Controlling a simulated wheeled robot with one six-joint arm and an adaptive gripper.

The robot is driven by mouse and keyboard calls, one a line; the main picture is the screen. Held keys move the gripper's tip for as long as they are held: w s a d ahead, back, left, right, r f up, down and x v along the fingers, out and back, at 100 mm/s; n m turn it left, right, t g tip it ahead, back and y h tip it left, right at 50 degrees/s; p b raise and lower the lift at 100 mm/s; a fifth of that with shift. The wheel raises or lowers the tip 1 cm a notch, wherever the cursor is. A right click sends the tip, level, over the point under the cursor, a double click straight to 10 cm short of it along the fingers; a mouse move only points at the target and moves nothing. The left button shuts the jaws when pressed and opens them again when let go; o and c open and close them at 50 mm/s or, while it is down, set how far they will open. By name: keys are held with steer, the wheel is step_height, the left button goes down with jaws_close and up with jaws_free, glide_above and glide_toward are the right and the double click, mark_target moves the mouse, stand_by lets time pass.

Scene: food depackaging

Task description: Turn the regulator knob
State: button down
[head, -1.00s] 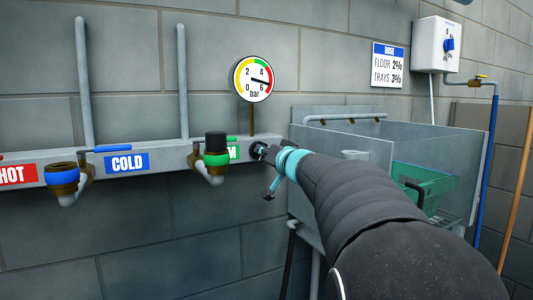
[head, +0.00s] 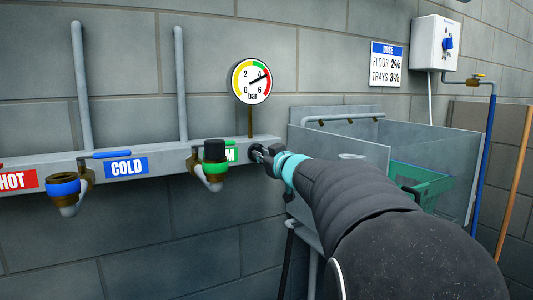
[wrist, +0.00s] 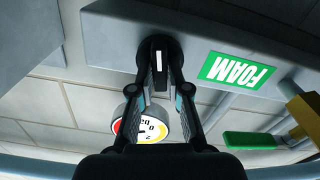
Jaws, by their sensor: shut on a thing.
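The dark regulator knob (head: 254,153) sits at the right end of the grey manifold rail (head: 226,142), below the pressure gauge (head: 250,81). My gripper (head: 266,155) is shut on the knob, coming in from the right. In the wrist view, the fingers of my gripper (wrist: 159,70) close around the black knob (wrist: 160,43), and part of the knob is hidden between them. The gauge needle points up and right, a little past 4 bar. The gauge (wrist: 143,127) also shows upside down in the wrist view, partly hidden by the fingers.
A green-ringed outlet with a black cap (head: 215,152) is close left of the knob. The COLD (head: 127,167) and HOT (head: 16,180) labels are farther left. A sink (head: 345,150) with a green crate (head: 428,182) stands right, behind my arm. A dosing box (head: 436,45) hangs on the wall.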

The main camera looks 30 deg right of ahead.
steer(key=shift+f+n+b, duration=0.2)
steer(key=shift+n+b, duration=0.15)
steer(key=shift+n, duration=1.75)
steer(key=shift+f+n+b, duration=0.15)
steer(key=shift+n+b, duration=0.15)
steer(key=shift+n, duration=1.8)
steer(key=c, duration=1.2)
jaws_free()
steer(key=shift+d, duration=0.15)
steer(key=shift+o, duration=0.3)
steer(key=shift+r, duration=0.15)
steer(key=s, duration=1.2)
